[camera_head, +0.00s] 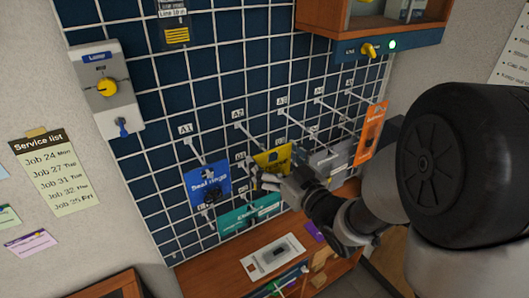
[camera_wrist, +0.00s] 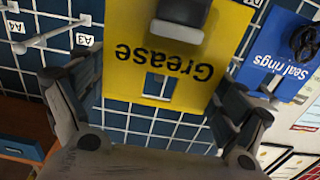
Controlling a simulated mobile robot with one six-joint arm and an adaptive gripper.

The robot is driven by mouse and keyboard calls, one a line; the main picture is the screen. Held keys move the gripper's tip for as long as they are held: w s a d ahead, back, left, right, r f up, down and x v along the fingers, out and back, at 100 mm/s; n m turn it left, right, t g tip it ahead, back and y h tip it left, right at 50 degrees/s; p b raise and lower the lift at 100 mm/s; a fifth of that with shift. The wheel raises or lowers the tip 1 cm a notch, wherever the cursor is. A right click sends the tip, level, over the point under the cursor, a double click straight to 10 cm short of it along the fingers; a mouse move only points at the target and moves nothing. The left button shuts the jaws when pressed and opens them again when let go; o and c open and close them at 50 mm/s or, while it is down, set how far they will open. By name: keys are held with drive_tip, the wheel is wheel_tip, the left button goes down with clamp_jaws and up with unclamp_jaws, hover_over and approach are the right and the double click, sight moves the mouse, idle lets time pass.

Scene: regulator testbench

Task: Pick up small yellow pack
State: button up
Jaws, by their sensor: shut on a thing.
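The small yellow pack (camera_head: 271,158) is at the pegboard, near the A2 hook, between the blue pack and the grey packs. In the wrist view the yellow pack (camera_wrist: 155,50) fills the upper middle, and its label "Grease" reads upside down. A grey block covers part of its face there. My gripper (camera_head: 279,176) is at the pack's lower part in the head view. In the wrist view my gripper (camera_wrist: 160,88) has its fingers at both sides of the pack and is shut on it. I cannot tell whether the pack still hangs on its hook.
A blue "Seal rings" pack (camera_head: 207,183) hangs close by on the left, and a teal pack (camera_head: 249,215) hangs below. Grey packs (camera_head: 332,158) and an orange pack (camera_head: 371,131) hang to the right. Hooks stick out from the grid. A wooden bench (camera_head: 205,272) stands below.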

sight(284, 168)
drive_tip(key=b+v, duration=1.3)
drive_tip(key=shift+s+d+b, duration=0.2)
drive_tip(key=shift+s+b, duration=0.1)
drive_tip(key=shift+b, duration=0.1)
